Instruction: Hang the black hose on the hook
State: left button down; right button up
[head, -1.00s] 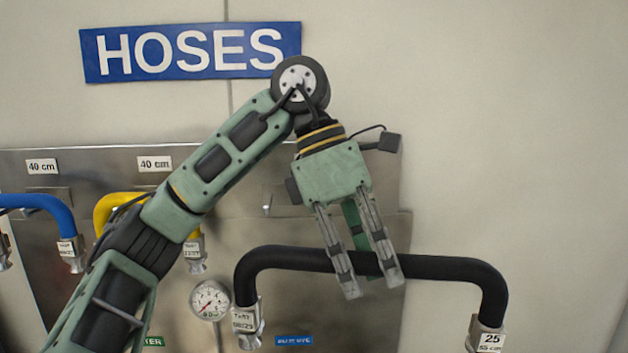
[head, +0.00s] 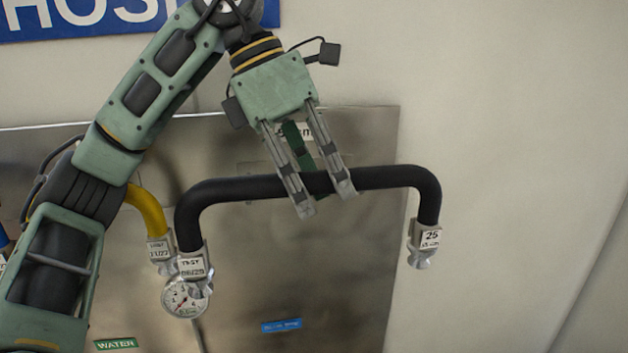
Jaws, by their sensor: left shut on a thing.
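The black hose (head: 378,178) is an upside-down U with a metal coupling and a white tag on each end. My left gripper (head: 325,203) is shut on the hose near the middle of its top stretch, with the fingers pointing down. The hose hangs in front of the metal panel (head: 340,270), its right end reaching past the panel's right edge. A white label shows partly behind the gripper fingers; the hook by it is hidden or too unclear to make out. My right gripper is not in view.
A yellow hose (head: 148,210) hangs at the left, close to the black hose's left end. A pressure gauge (head: 184,300) sits just below that end. A blue HOSES sign (head: 100,12) is above. The wall to the right is bare.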

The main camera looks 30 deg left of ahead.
pick_arm(q)
jog(key=shift+w+a, duration=0.3)
jog(key=shift+w, duration=0.05)
jog(key=shift+w+a, duration=0.25)
jog(key=shift+a, duration=0.05)
jog(key=shift+w+a+f+p, duration=0.15)
jog(key=shift+w+a+p, duration=0.2)
jog(key=shift+w+a, duration=0.3)
jog(key=shift+w, duration=0.25)
jog(key=w+a+f+p, duration=0.1)
jog(key=w+a+f, duration=0.2)
jog(key=w+a, duration=0.2)
jog(key=shift+w+f+p, duration=0.15)
jog(key=shift+w+p, duration=0.2)
jog(key=shift+w, duration=0.4)
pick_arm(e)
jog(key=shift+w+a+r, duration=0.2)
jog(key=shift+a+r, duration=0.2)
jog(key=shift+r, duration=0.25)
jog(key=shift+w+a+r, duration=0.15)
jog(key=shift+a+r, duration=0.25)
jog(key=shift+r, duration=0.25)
pick_arm(q)
jog(key=shift+f, duration=0.1)
